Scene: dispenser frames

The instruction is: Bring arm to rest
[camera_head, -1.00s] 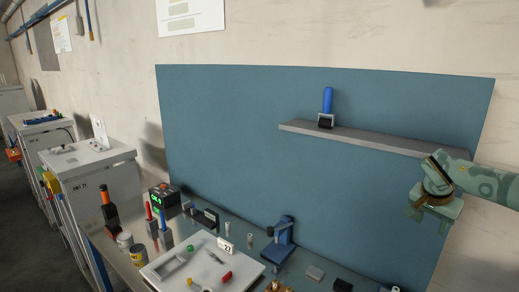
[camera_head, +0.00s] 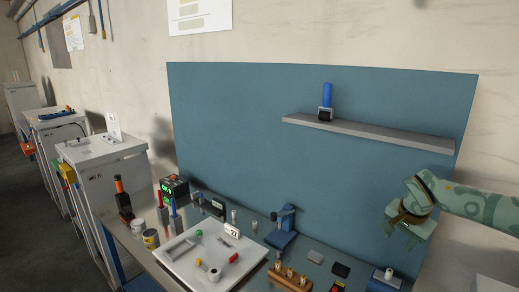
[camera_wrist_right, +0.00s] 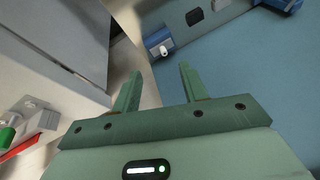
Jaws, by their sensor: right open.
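My right gripper (camera_head: 402,222) is at the right side of the head view, in front of the lower right of the blue panel (camera_head: 240,120). It is above the bench's right end, clear of the objects there. In the right wrist view its two green fingers (camera_wrist_right: 158,85) stand apart with nothing between them. My left gripper is in neither view now.
A grey shelf (camera_head: 400,139) on the panel bears a blue-handled roller (camera_head: 327,100). The bench below holds a white tray (camera_head: 180,258), a blue stand (camera_head: 283,232), a wooden block with brass pieces (camera_head: 290,277) and a black-and-orange bottle (camera_head: 122,200). White cabinets stand left.

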